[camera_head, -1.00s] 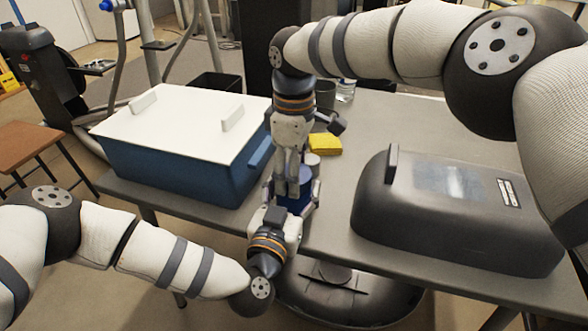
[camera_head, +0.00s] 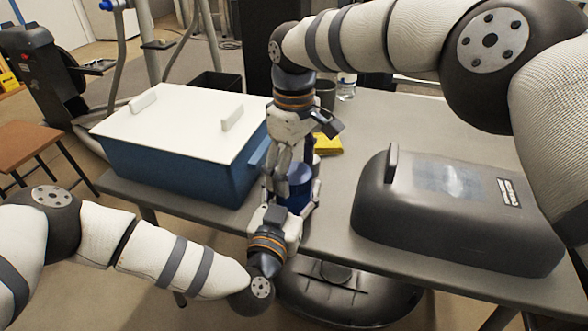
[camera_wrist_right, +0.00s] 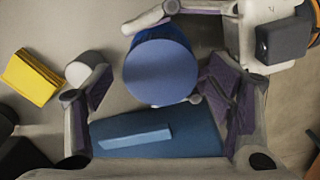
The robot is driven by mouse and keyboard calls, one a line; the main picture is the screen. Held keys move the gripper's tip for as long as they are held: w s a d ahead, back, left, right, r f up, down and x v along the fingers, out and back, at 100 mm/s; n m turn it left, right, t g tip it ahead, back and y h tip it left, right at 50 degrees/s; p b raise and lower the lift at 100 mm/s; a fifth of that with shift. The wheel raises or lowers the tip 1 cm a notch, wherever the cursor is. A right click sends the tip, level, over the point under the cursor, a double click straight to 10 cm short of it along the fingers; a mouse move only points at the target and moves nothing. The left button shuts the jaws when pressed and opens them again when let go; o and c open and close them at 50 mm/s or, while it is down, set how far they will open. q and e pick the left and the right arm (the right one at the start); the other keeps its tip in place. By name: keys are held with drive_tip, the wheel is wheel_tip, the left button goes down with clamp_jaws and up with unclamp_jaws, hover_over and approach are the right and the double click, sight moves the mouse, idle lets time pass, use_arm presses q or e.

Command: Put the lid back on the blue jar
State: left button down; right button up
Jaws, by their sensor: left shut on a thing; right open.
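The blue jar (camera_head: 299,174) stands near the table's front edge and shows from above in the right wrist view. A smooth, flat, round blue top, seemingly the lid (camera_wrist_right: 160,73), covers its mouth; I cannot tell whether it is fully seated. My left gripper (camera_head: 296,188) reaches in from the front and is shut around the jar's body, a finger on each side. My right gripper (camera_head: 287,160) points down above the jar. It is open and empty, and its fingers (camera_wrist_right: 163,105) are spread, apart from the lid.
A blue bin with a white cover (camera_head: 185,125) stands close on the left. A yellow sponge (camera_head: 328,145) and a small white round item (camera_wrist_right: 84,68) lie behind the jar. A dark grey casing (camera_head: 450,215) fills the right of the table (camera_head: 390,120).

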wheel_tip(320, 180, up, 4)
drive_tip(key=shift+r+n, duration=1.7)
drive_tip(key=shift+r, duration=0.05)
drive_tip(key=shift+c, duration=0.4)
wheel_tip(320, 180, down, 8)
drive_tip(key=shift+f, duration=0.1)
